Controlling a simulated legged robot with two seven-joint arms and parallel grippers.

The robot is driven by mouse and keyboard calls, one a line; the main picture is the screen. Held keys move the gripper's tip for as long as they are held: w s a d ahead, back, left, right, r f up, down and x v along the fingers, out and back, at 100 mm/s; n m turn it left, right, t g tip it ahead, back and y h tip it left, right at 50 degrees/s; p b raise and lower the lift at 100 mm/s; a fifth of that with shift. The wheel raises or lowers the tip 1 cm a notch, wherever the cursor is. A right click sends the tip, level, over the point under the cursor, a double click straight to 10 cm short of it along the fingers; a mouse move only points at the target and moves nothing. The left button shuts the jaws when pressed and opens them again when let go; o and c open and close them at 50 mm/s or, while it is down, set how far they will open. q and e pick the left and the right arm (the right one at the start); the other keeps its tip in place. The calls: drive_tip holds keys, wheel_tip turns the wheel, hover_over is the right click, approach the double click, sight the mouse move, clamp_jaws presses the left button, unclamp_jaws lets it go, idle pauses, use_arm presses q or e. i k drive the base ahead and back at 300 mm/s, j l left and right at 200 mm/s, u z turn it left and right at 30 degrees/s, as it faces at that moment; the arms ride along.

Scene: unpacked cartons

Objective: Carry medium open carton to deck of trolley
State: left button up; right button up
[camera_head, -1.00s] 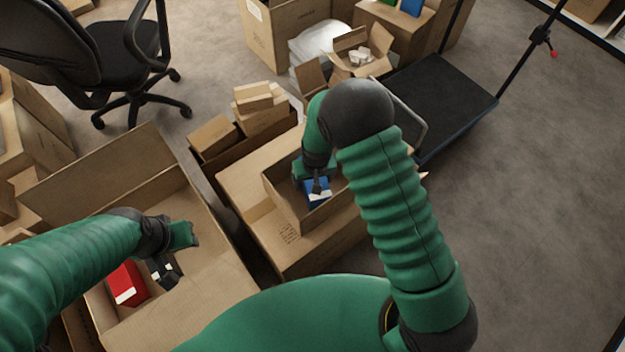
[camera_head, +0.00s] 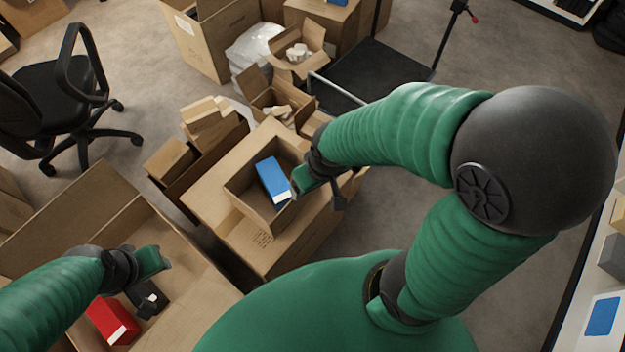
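The medium open carton (camera_head: 240,190) sits on top of a larger closed carton, with a blue and white box (camera_head: 273,180) inside it. My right gripper (camera_head: 322,192) is at the carton's right wall. I cannot tell whether it grips that wall, as its fingers are partly hidden by the wrist. The black trolley deck (camera_head: 372,72) lies behind my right arm, its near part hidden by the arm. My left gripper (camera_head: 150,277) is over a large open carton at the lower left, near a red box; its opening is unclear.
The large open carton (camera_head: 78,215) holds the red box (camera_head: 112,321). Smaller cartons (camera_head: 205,112) are stacked behind the medium carton. Two open cartons (camera_head: 300,48) (camera_head: 258,90) stand beside the trolley. An office chair (camera_head: 55,105) is at the left.

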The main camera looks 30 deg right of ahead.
sight(377, 89)
drive_tip(key=l+u, duration=0.25)
drive_tip(key=l, duration=0.3)
drive_tip(key=l+u, duration=0.2)
drive_tip(key=l, duration=0.35)
drive_tip(key=k+l+u, duration=0.25)
drive_tip(key=l, duration=0.3)
drive_tip(key=i, duration=0.1)
